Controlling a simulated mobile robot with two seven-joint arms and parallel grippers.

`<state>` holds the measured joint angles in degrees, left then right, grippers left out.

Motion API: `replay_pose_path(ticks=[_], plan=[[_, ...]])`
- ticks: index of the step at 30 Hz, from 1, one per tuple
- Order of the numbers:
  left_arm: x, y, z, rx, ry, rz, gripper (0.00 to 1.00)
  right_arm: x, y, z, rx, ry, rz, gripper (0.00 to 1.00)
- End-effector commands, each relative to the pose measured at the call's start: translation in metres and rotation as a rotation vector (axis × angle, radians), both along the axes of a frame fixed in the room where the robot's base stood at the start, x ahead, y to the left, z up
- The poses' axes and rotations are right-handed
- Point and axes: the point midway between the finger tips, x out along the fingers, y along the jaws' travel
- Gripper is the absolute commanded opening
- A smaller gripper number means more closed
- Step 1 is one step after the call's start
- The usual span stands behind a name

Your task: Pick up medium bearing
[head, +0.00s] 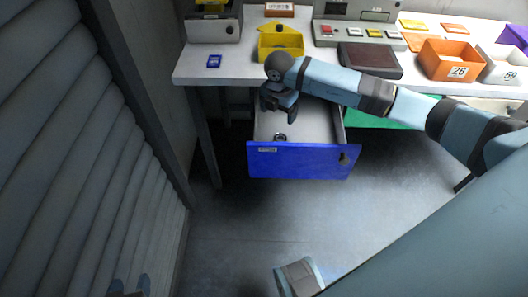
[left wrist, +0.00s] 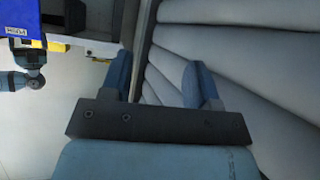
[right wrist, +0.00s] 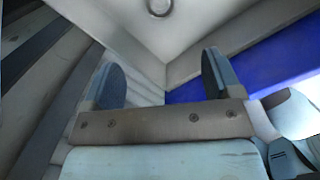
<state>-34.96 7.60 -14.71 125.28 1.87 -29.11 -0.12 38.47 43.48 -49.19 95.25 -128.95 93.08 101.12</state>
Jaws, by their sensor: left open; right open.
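A small dark ring-shaped bearing (head: 280,137) lies on the floor of the open drawer (head: 304,161), near its blue front. In the right wrist view the bearing (right wrist: 159,6) is a grey ring cut by the top edge, ahead of the fingers. I cannot judge its size class. My right gripper (head: 279,112) is over the drawer, behind the bearing in the head view; its fingers (right wrist: 160,74) are apart and empty. My left gripper (head: 130,288) is low at the bottom left, away from the drawer; in its wrist view the fingers (left wrist: 157,76) are apart and empty.
A ribbed wall (head: 70,150) stands close to my left gripper. The floor before the drawer is clear.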

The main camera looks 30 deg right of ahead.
Motion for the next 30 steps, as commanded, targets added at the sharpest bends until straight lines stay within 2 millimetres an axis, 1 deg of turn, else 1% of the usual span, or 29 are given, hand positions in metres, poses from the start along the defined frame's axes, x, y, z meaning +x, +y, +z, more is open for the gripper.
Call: replay_pose_path(ticks=[1,5,8,11,15,18,23,25,30], plan=[[0.001,-0.001,-0.004,-0.003,-0.01,-0.002,0.55,0.002,-0.006,-0.006,-0.026,-0.005,-0.015,0.84],[0.001,-0.003,0.0,-0.008,-0.018,-0.009,0.55,0.004,-0.012,-0.012,-0.051,-0.007,-0.031,0.84],[0.0,-0.004,-0.002,-0.01,-0.019,-0.011,0.55,0.004,-0.014,-0.029,-0.051,-0.005,-0.032,0.84],[-0.001,-0.005,-0.003,-0.014,-0.021,-0.011,0.55,0.005,-0.016,-0.05,-0.048,-0.005,-0.032,0.84],[0.0,-0.005,-0.001,-0.02,-0.03,-0.011,0.55,0.007,-0.018,-0.074,-0.047,-0.006,-0.029,0.84],[0.0,-0.005,0.0,-0.024,-0.034,-0.01,0.55,0.007,-0.019,-0.084,-0.046,-0.007,-0.029,0.84],[0.0,-0.004,-0.002,-0.024,-0.033,-0.011,0.55,0.007,-0.019,-0.092,-0.046,-0.007,-0.028,0.84],[0.0,-0.004,-0.004,-0.025,-0.032,-0.011,0.55,0.007,-0.019,-0.097,-0.045,-0.007,-0.028,0.84],[0.0,-0.005,-0.009,-0.03,-0.036,-0.012,0.55,0.005,-0.019,-0.123,-0.046,-0.005,-0.029,0.84]])
